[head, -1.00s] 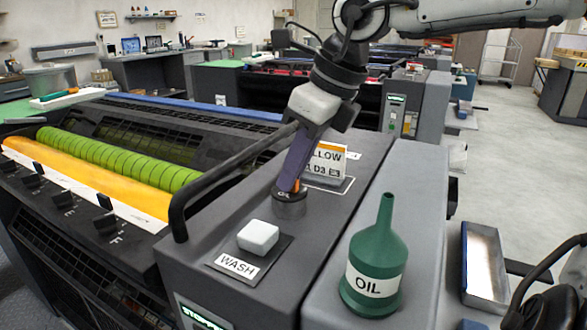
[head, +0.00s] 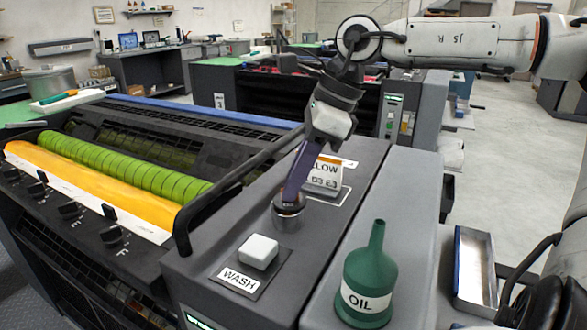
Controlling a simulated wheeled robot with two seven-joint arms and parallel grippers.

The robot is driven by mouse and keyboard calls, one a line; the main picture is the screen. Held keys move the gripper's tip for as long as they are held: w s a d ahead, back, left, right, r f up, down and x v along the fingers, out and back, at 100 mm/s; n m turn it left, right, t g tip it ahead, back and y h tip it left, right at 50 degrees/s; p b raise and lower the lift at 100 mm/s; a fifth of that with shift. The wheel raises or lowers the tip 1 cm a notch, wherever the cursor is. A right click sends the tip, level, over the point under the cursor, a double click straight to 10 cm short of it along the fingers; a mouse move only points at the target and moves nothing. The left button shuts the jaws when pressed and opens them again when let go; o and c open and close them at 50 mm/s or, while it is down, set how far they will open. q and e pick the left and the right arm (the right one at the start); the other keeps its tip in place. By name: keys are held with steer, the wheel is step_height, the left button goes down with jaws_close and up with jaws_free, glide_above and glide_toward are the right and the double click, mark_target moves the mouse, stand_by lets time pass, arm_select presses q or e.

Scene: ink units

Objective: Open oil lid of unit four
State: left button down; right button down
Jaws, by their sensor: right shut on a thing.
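The unit in front has a grey top with a round dark oil lid (head: 289,215) standing on it. My right gripper (head: 291,196) reaches down from the upper right and its fingertips are shut on the lid. The fingers hide part of the lid, and I cannot tell whether it is turned or lifted. A yellow-and-white sign (head: 325,175), partly reading "LOW", stands just behind the fingers. My left gripper is not in view.
A white wash block (head: 258,251) sits on a plate labelled "WASH" in front of the lid. A green oil bottle (head: 370,272) stands at right on the neighbouring grey top. A black handrail (head: 215,190) runs left of the lid. An open metal tray (head: 474,268) lies at far right.

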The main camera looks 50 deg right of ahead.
steer(key=n+p, duration=0.1)
steer(key=n, duration=0.1)
steer(key=g+p, duration=0.1)
steer(key=shift+w+d+r+n+y+p, duration=0.25)
steer(key=shift+w+d+n+y+p, duration=0.05)
steer(key=shift+w+d+n+y, duration=0.1)
steer(key=n, duration=0.1)
steer(key=n+g+p, duration=0.1)
steer(key=shift+w+d+f+n, duration=0.15)
steer(key=shift+w+n, duration=0.15)
steer(key=shift+w, duration=0.1)
steer(key=n, duration=0.1)
steer(key=w+n+g, duration=0.1)
steer(key=shift+d+f+n, duration=0.1)
steer(key=shift+n, duration=0.3)
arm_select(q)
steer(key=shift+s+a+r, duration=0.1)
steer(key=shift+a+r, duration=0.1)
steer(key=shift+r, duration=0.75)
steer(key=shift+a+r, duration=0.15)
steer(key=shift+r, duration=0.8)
arm_select(e)
steer(key=shift+w+n+g, duration=0.35)
steer(key=shift+n+g, duration=0.05)
steer(key=shift+n, duration=0.7)
steer(key=shift+w+n+g, duration=0.3)
steer(key=shift+n+g, duration=0.1)
steer(key=shift+n, duration=0.7)
